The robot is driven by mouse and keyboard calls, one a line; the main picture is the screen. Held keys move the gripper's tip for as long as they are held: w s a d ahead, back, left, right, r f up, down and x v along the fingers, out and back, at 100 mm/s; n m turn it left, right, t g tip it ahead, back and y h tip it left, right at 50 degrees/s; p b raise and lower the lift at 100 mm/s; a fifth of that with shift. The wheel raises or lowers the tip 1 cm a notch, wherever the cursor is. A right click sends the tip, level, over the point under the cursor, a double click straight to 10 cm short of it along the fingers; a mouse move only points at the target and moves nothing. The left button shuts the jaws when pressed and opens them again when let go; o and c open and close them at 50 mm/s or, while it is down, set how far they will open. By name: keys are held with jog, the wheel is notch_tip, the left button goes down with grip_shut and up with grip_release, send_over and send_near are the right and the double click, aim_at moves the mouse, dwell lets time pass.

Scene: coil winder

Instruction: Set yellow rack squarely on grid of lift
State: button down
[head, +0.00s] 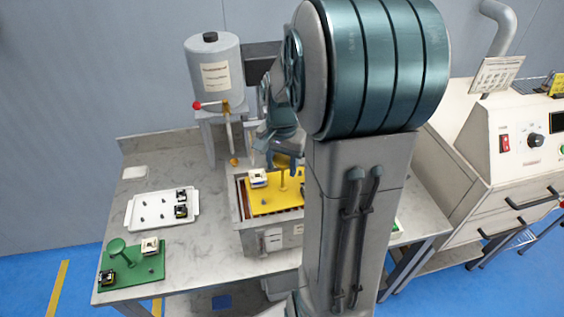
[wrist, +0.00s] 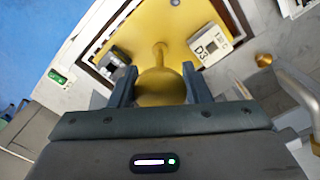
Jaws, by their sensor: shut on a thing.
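The yellow rack (head: 268,199) is a flat plate with an upright post and round knob (wrist: 160,88). It is over the open top of a grey box-shaped tank (head: 272,237), which I take to be the lift's. My gripper (head: 284,158) is above the rack and shut on its knob; the wrist view shows a finger on either side. A white block marked D3 (wrist: 210,46) and a dark part (wrist: 114,60) sit on the rack. The lift's grid is hidden under the rack. I cannot tell whether the rack touches it.
A grey cylinder (head: 214,75) with a red-knobbed lever and a downward spout stands behind the tank. A white tray (head: 150,212) and a green rack (head: 140,266) lie to the left on the table. A cream control cabinet (head: 520,150) stands right. My arm hides the tank's right side.

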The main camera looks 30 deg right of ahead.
jog(key=shift+f, duration=0.35)
jog(key=c, duration=0.7)
grip_release()
notch_tip(320, 180, up, 14)
jog(key=shift+f+b, duration=0.1)
jog(key=shift+b, duration=0.45)
